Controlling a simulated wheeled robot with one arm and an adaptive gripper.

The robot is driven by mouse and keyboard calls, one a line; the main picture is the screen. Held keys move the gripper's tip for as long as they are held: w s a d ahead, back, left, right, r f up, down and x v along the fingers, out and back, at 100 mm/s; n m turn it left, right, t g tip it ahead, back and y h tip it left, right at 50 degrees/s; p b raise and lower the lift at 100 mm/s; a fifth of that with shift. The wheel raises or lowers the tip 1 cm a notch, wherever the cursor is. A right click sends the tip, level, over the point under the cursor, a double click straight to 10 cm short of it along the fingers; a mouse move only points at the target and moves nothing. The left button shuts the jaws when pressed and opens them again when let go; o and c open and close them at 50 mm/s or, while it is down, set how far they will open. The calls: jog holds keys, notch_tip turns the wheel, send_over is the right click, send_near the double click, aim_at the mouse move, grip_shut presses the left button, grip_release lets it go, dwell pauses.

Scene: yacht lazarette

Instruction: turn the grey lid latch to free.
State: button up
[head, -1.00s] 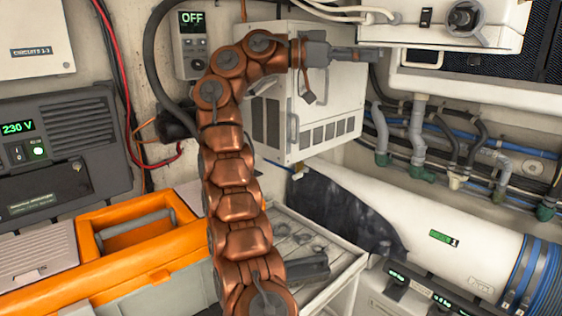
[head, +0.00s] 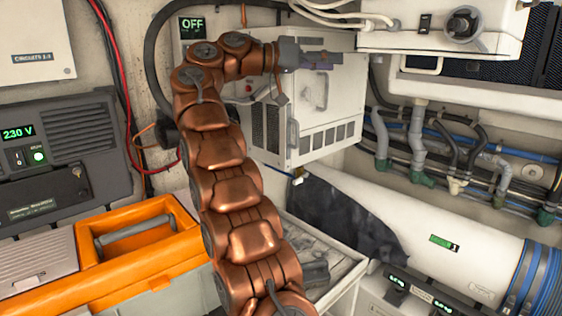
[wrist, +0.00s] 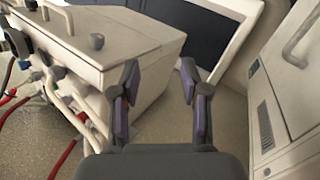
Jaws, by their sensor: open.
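A white box with a lid stands at the upper right of the head view (head: 400,40) and at the left of the wrist view (wrist: 130,50). A round grey fitting (head: 463,24) on its front looks like the latch. I cannot read its setting. My gripper (head: 335,58) is open and empty, left of the box and apart from the round fitting. Its two fingers (wrist: 160,82) show apart in the wrist view, beside the box.
A white vented cabinet (head: 310,105) stands behind my gripper and shows at the right of the wrist view (wrist: 290,95). White cables (head: 335,12) run to the box. Pipes (head: 415,150) and a white cylinder (head: 410,220) lie lower right. An orange toolbox (head: 95,270) is lower left.

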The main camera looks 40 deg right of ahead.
jog(key=w+a+f+n+t+y, duration=0.1)
jog(key=w+a+f+n+t, duration=0.1)
jog(key=f+n, duration=0.2)
jog(key=w+a+f+n+t+y+p, duration=0.1)
jog(key=a+f+n+t, duration=0.1)
jog(key=f+n+t, duration=0.15)
jog(key=w+a+f+n+t+y, duration=0.1)
jog(key=w+f+n+t, duration=0.1)
jog(key=f+n, duration=0.25)
jog(key=s+a+f+n+y, duration=0.3)
jog(key=a+f, duration=0.5)
jog(key=f, duration=0.1)
jog(key=shift+s+f+t, duration=0.35)
jog(key=shift+s+t, duration=0.05)
jog(key=shift+t, duration=0.05)
dwell(0.4)
jog(key=s+a+f+n+g+y, duration=0.1)
jog(key=s+a+f+y, duration=0.3)
jog(key=s+a+f, duration=0.7)
jog(key=s+a+f+n+g+y, duration=0.1)
jog(key=s+a+f+n+y, duration=0.3)
jog(key=s+a+f, duration=0.8)
jog(key=s+a+y, duration=0.1)
jog(key=s+a, duration=0.2)
jog(key=s, duration=0.1)
jog(key=shift+a, duration=0.2)
jog(key=shift+s, duration=0.1)
